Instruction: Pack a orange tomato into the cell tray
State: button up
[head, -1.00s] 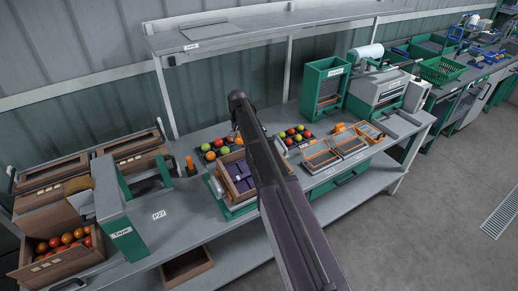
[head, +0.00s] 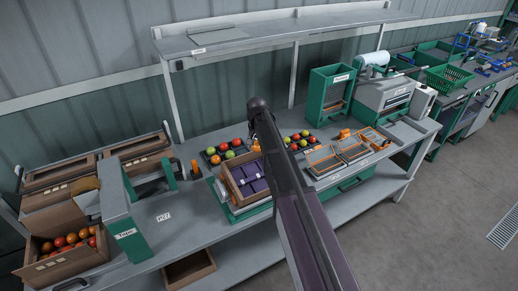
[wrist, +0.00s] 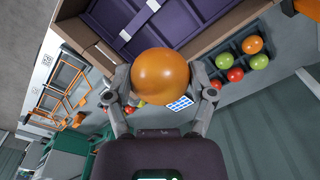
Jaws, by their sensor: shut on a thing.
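An orange tomato (wrist: 160,75) is held between the two fingers of my gripper (wrist: 160,92) in the wrist view. My gripper is shut on it. In the head view a bit of the orange tomato (head: 256,146) shows beside my arm, which hides most of the gripper. The purple cell tray (head: 251,180) sits in an open cardboard box (head: 228,190) on the bench. In the wrist view the purple tray (wrist: 182,28) lies behind the tomato, near the top. The tomato overlaps the box edge there; the gap between them cannot be told.
Dark trays of red, green and orange tomatoes stand on the bench, one left of my arm (head: 213,153) and one right of it. A green tape machine (head: 120,222) and a crate of tomatoes (head: 62,265) are at left. Orange-framed trays (head: 322,157) lie at right.

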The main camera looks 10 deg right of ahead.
aim_at(253, 172)
jog(key=shift+s+d+f+t+y, duration=0.15)
jog(key=shift+s+t+y, duration=0.15)
jog(key=shift+s+t, duration=0.35)
jog(key=shift+s+t+b, duration=0.15)
jog(key=shift+t+b, duration=0.25)
jog(key=shift+t, duration=0.25)
jog(key=shift+f, duration=0.1)
jog(key=b+x, duration=1.4)
jog(key=shift+w+a+f, duration=0.2)
jog(key=shift+a, duration=0.05)
jog(key=shift+w+f+b, duration=0.15)
jog(key=shift+f+b, duration=0.4)
jog(key=shift+b, duration=0.15)
dwell(1.2)
jog(key=o, duration=0.7)
jog(key=shift+r, duration=0.1)
jog(key=shift+p+v, duration=5.35)
jog(key=shift+v, duration=0.1)
